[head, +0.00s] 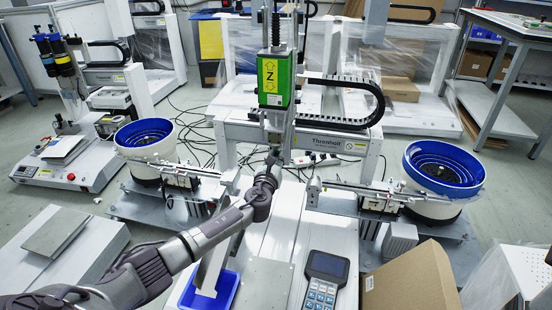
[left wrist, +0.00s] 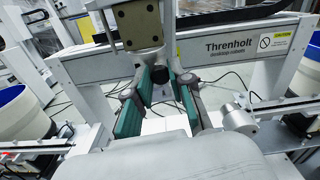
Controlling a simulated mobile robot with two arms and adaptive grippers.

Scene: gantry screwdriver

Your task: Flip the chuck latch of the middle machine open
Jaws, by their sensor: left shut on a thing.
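The middle machine has a green Z-axis head (head: 275,80) on a grey gantry beam marked Threnholt (head: 330,143), which also shows in the left wrist view (left wrist: 225,60). My left gripper (head: 273,158) is right under the chuck. In the left wrist view its teal-padded fingers (left wrist: 160,88) close around a small dark part at the chuck's lower end, the chuck latch. The latch's exact angle is mostly hidden. My right gripper is not in view.
Blue-rimmed bowl feeders stand left (head: 145,135) and right (head: 443,167), with feed rails reaching toward the middle. A handheld keypad (head: 325,280), a cardboard box (head: 412,280) and a blue tray (head: 212,290) are in front. A black cable chain (head: 345,122) is right of the head.

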